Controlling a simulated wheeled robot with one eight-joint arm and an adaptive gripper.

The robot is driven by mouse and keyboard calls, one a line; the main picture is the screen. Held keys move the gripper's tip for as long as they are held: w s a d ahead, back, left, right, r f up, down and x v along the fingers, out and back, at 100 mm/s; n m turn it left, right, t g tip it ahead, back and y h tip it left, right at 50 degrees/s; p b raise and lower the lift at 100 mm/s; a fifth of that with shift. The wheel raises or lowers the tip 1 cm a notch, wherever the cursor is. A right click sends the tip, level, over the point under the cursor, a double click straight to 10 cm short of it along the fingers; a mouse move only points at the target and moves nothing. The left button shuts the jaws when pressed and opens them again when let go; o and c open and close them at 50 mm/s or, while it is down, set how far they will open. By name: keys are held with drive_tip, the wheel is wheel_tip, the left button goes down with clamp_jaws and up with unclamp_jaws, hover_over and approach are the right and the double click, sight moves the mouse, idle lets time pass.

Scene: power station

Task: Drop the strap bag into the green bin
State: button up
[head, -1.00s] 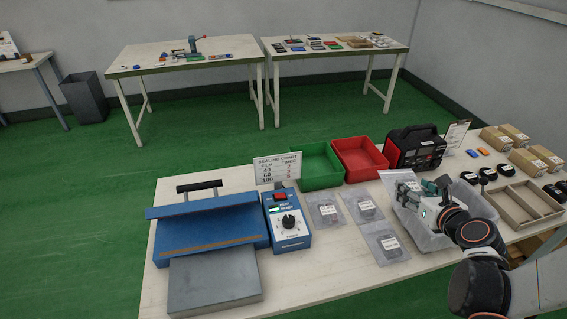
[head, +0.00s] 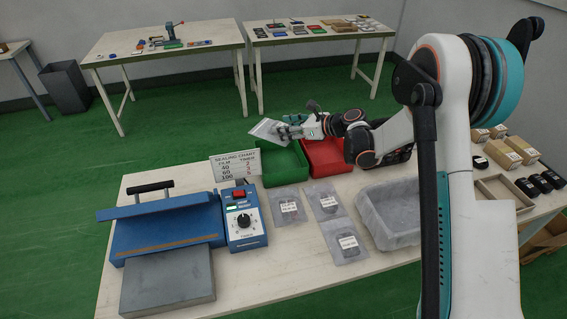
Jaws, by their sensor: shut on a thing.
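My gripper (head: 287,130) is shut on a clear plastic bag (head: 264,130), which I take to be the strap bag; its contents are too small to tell. The bag hangs tilted in the air over the back left part of the green bin (head: 283,179), apart from it. The green bin stands at the back of the near table, and the part of it that shows looks empty. My forearm reaches in from the right, above the red bin (head: 328,165).
Three labelled bags (head: 325,201) lie in front of the bins. Cartons (head: 503,153) lie at right.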

drive_tip(key=shift+f+b, duration=1.15)
drive_tip(key=shift+f, duration=1.8)
drive_tip(key=o, duration=1.2)
drive_tip(key=shift+d+r, duration=0.1)
drive_tip(key=v, duration=1.1)
drive_tip(key=shift+s+d+r, duration=0.15)
drive_tip(key=shift+s+d, duration=0.05)
drive_tip(key=shift+d, duration=0.1)
